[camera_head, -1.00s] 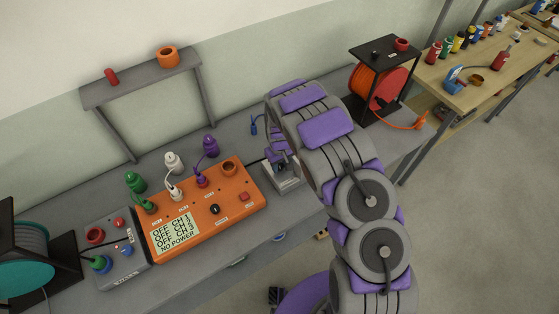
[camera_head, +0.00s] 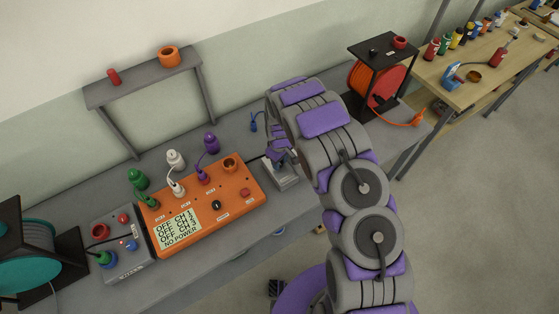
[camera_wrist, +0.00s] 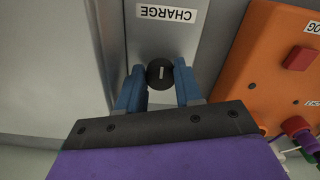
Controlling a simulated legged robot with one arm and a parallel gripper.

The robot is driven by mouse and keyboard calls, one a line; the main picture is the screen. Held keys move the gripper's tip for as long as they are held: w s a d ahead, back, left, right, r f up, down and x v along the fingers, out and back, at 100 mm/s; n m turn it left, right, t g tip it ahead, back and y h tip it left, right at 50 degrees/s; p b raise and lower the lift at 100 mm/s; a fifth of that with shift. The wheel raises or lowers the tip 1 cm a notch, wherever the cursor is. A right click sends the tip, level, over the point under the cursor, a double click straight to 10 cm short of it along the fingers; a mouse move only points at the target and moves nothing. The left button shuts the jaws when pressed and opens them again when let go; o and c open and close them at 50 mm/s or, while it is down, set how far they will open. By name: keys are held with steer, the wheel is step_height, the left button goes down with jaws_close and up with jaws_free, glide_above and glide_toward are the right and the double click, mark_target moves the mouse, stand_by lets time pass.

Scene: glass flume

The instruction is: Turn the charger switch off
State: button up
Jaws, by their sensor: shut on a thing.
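The charger is a grey box (camera_head: 286,181) at the right end of the orange unit in the head view. In the wrist view its grey face (camera_wrist: 170,35) carries an upside-down CHARGE label (camera_wrist: 166,13). The charger switch is a round black knob (camera_wrist: 160,73) with a short white line running roughly up and down the picture. My gripper (camera_wrist: 160,79) has its two blue fingers closed on the sides of this knob. In the head view my gripper (camera_head: 277,153) is at the charger, and my arm partly hides it; the knob cannot be seen there.
An orange unit (camera_head: 240,209) with a screen reading OFF channels and NO POWER stands left of the charger. Several coloured plugs with cables are on and behind it. A grey box (camera_head: 126,259) is farther left. An orange cable reel (camera_head: 376,88) stands at the bench's right end.

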steer(key=shift+w+a+r, duration=0.1)
steer(key=shift+w+r, duration=0.05)
steer(key=shift+w, duration=0.05)
steer(key=o, duration=1)
steer(key=shift+s, duration=0.15)
steer(key=shift+o, duration=0.2)
steer(key=shift+f, duration=0.2)
